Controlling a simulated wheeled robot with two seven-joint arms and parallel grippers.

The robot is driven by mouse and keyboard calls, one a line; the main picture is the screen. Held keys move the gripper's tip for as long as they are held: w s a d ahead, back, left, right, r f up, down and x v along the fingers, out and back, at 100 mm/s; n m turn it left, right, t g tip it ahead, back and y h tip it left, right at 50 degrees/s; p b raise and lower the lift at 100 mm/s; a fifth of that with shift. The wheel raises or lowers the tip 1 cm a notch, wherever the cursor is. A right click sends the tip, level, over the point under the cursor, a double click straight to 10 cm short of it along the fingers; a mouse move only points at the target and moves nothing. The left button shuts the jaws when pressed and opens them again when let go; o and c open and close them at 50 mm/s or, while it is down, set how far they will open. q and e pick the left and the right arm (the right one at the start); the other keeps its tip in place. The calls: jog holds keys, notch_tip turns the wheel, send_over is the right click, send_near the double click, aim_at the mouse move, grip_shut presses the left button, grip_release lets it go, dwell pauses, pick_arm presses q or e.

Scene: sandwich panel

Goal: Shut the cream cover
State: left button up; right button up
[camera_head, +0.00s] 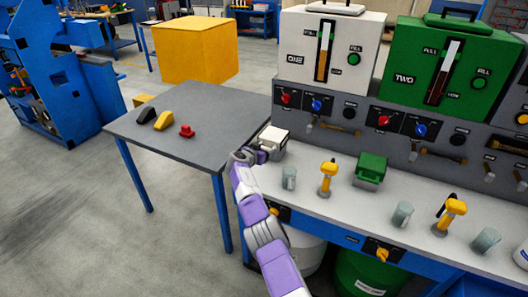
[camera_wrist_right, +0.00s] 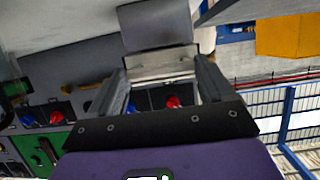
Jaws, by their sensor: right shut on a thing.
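The cream cover (camera_head: 274,138) is a small boxy piece at the left end of the grey panel bench. My right gripper (camera_head: 253,155) reaches it from its left front side. In the right wrist view, a pale plate, which looks like part of the cover (camera_wrist_right: 160,64), lies between the two fingers of my right gripper (camera_wrist_right: 163,80), and they are shut on it. In the head view, the fingers are small and partly hide the cover's near left corner. How far the cover is tilted is hard to tell. My left gripper is in neither view.
A green cover (camera_head: 370,168), yellow-handled levers (camera_head: 327,178) and grey cups (camera_head: 289,178) stand along the bench to the right. White (camera_head: 345,50) and green (camera_head: 425,65) gauge boxes rise behind. A grey table (camera_head: 180,120) at left holds several small parts.

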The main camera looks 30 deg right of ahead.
jog(key=shift+d+r, duration=0.15)
jog(key=shift+r, duration=0.2)
jog(key=o, duration=1.2)
jog(key=shift+o, duration=0.9)
jog(key=shift+f, duration=0.2)
jog(key=shift+s+a+r, duration=0.1)
jog(key=shift+a+r, duration=0.15)
jog(key=shift+a, duration=0.35)
jog(key=v, duration=0.6)
jog(key=shift+s, duration=0.3)
